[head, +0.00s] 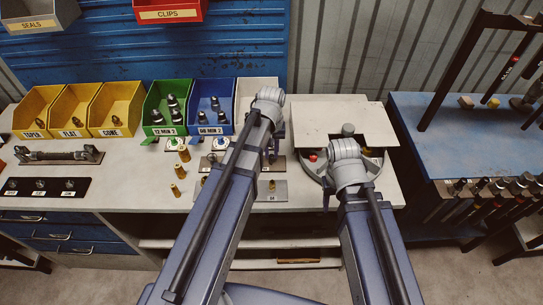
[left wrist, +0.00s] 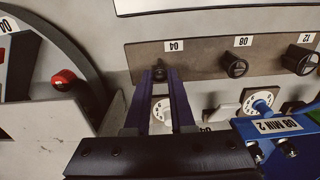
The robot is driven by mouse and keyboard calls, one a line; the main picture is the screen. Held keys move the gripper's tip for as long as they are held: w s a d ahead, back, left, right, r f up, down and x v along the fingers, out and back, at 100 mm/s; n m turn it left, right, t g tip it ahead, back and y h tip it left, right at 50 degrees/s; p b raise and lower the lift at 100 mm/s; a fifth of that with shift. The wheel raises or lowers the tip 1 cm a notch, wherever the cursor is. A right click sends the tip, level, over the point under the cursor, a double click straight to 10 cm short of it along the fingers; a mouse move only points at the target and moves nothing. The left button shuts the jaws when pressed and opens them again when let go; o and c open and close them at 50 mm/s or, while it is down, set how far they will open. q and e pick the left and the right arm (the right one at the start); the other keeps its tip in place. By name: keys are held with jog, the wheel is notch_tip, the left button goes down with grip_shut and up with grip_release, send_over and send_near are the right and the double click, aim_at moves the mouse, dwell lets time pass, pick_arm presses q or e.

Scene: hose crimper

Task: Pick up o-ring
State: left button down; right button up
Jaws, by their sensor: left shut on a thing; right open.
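My left gripper (head: 273,156) reaches over the bench by the white bin. In the left wrist view its fingers (left wrist: 159,76) are closed around a small dark ring-like piece (left wrist: 158,73) at the "04" place of a brown plate (left wrist: 200,60). The piece is small and partly hidden by the fingertips; it looks like the o-ring and still sits at the plate. Larger black round pieces stand at "08" (left wrist: 234,66) and "12" (left wrist: 300,60) on the same plate. My right gripper (head: 327,207) is open and empty in front of the round crimper (head: 311,172).
Yellow bins (head: 72,113), a green bin (head: 167,108) and a blue bin (head: 209,108) line the back of the bench. Brass fittings (head: 180,170) stand left of my left arm. A hose (head: 58,156) lies at the left. A blue tool bench (head: 440,140) stands right.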

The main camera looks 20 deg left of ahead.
dwell(0.5)
pick_arm(q)
notch_tip(320, 180, up, 11)
jog(key=p, duration=1)
jog(key=shift+f+p, duration=0.2)
jog(key=shift+p, duration=0.1)
pick_arm(e)
notch_tip(320, 180, up, 10)
jog(key=shift+r, duration=0.25)
pick_arm(q)
jog(key=shift+f, duration=0.1)
